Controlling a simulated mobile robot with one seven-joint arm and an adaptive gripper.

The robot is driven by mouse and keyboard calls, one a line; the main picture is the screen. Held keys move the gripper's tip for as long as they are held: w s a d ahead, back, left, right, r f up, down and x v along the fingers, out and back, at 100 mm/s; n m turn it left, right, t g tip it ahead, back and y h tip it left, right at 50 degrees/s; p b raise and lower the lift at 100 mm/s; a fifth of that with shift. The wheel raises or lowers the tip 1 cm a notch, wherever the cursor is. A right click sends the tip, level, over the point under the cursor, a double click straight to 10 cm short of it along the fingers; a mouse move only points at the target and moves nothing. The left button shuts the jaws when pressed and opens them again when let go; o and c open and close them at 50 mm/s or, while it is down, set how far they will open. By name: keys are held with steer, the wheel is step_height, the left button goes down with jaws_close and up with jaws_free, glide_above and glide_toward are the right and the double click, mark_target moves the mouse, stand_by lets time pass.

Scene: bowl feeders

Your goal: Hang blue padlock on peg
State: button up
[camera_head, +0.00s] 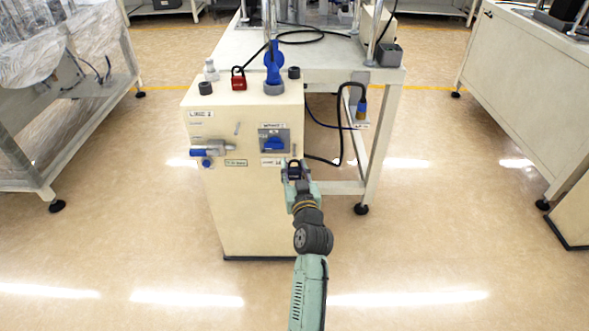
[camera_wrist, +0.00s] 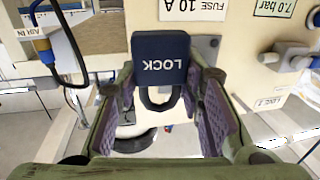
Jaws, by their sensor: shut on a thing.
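My gripper (camera_head: 294,172) is shut on the dark blue padlock (camera_head: 294,169), in front of the lower right of the cream cabinet's front panel. In the wrist view the padlock (camera_wrist: 160,53) shows its flat face marked LOCK between the purple-lined fingers (camera_wrist: 168,85). Its dark shackle (camera_wrist: 160,103) points toward the wrist camera's lower side. Another slim grey piece (camera_head: 294,150) shows just above my gripper. I cannot tell which is the task's peg.
The cabinet (camera_head: 250,210) carries a blue switch (camera_head: 274,143) and a grey-and-blue valve (camera_head: 209,150). On its top are a red padlock (camera_head: 238,80) and a blue handle (camera_head: 274,62). A black hose (camera_head: 340,135) hangs at the right. The floor around is open.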

mark_target(294, 156)
steer(key=shift+w+b, duration=0.9)
steer(key=shift+w, duration=1.85)
stand_by(0.4)
steer(key=shift+f+b, duration=0.35)
steer(key=shift+b, duration=0.05)
stand_by(1.0)
steer(key=o, duration=1.4)
steer(key=shift+o, duration=1.1)
steer(key=shift+s, duration=0.1)
